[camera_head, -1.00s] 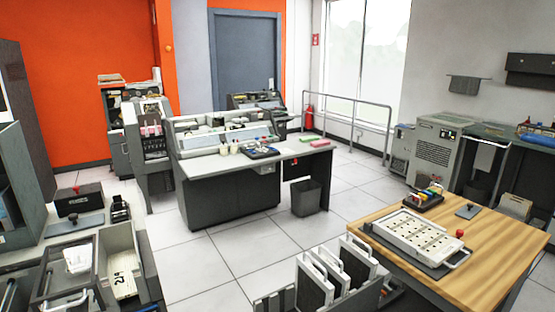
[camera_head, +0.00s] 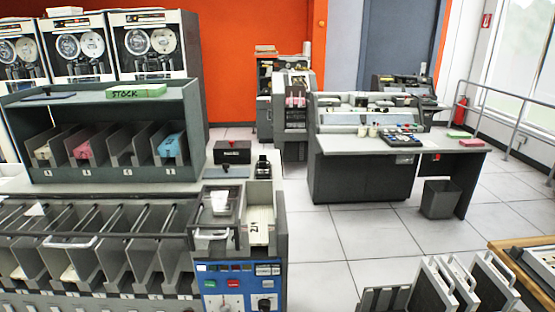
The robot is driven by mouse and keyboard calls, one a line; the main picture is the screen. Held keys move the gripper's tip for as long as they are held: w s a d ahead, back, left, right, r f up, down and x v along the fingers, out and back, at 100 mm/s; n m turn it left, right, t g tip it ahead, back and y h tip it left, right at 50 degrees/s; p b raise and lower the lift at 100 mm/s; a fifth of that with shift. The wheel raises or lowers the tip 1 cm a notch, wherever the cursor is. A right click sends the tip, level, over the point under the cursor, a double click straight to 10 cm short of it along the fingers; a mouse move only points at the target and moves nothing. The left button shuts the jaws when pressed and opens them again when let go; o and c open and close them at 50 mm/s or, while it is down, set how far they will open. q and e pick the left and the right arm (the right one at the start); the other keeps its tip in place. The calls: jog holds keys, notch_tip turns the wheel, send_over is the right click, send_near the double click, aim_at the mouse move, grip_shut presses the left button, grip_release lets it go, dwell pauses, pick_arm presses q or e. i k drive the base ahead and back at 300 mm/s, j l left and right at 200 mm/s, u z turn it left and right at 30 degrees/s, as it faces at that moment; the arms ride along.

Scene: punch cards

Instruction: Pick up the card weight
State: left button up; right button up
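I cannot tell for certain which thing is the card weight. A pale block (camera_head: 220,203) sits in the open hopper on top of the blue-fronted card machine (camera_head: 238,283), at the lower middle of the head view; it may be the weight. A tray of cream cards (camera_head: 261,226) marked "2/4" is just to its right. Neither of my grippers is in view.
A grey rack (camera_head: 190,110) with numbered slots of coloured cards stands behind the machine's row of pockets (camera_head: 100,262). A black box (camera_head: 233,152) is behind the hopper. A console desk (camera_head: 400,145) and bin (camera_head: 440,198) stand to the right, with open floor between.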

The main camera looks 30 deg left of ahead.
aim_at(225, 172)
jog(key=u, duration=1.15)
